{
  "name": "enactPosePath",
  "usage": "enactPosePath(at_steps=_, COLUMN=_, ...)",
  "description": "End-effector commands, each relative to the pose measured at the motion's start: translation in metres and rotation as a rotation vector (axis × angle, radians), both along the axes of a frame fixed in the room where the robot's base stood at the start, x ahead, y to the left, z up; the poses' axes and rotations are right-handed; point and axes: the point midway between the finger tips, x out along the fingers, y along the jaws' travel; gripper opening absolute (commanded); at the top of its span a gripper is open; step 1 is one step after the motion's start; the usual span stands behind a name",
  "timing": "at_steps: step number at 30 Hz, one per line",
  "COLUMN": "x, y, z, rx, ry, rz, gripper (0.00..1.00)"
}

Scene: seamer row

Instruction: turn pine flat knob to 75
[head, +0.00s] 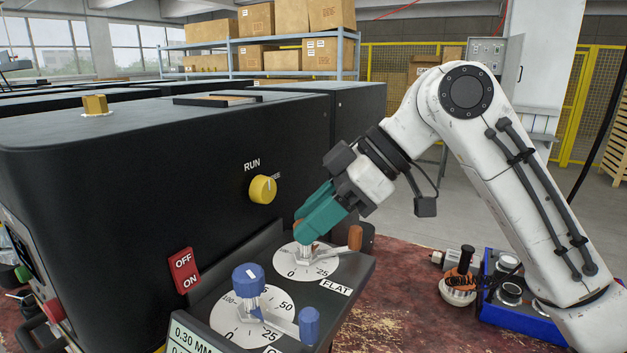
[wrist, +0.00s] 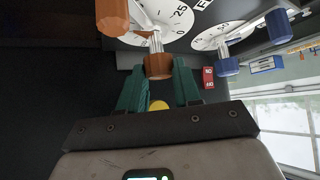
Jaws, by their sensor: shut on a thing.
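The pine flat knob is the brown-handled crank on the white dial (head: 290,262) labelled FLAT. One brown grip (head: 355,237) stands at its right, on a metal arm. My gripper (head: 306,226) reaches down from the upper right, its teal fingers over the knob's other brown grip, mostly hidden there. In the wrist view the fingers (wrist: 158,85) are shut on that brown grip (wrist: 158,67), and the other brown grip (wrist: 112,18) hangs at upper left. The dial's 0 and 25 show; the knob's exact reading cannot be told.
A similar blue-handled knob (head: 248,280) stands on the nearer dial. A yellow RUN knob (head: 263,190) and red OFF/ON switch (head: 184,271) are on the black machine (head: 130,170). A blue tray (head: 520,310) lies on the red table at right.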

Motion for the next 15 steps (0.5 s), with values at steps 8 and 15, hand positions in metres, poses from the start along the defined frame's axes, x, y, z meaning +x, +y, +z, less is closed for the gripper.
enactPosePath(at_steps=8, x=0.0031, y=0.0011, z=0.0064, rx=0.002, ry=0.006, rz=0.257, gripper=0.02)
enactPosePath(at_steps=15, x=0.0053, y=0.0008, z=0.0054, rx=0.001, ry=0.003, rz=0.44, gripper=0.02)
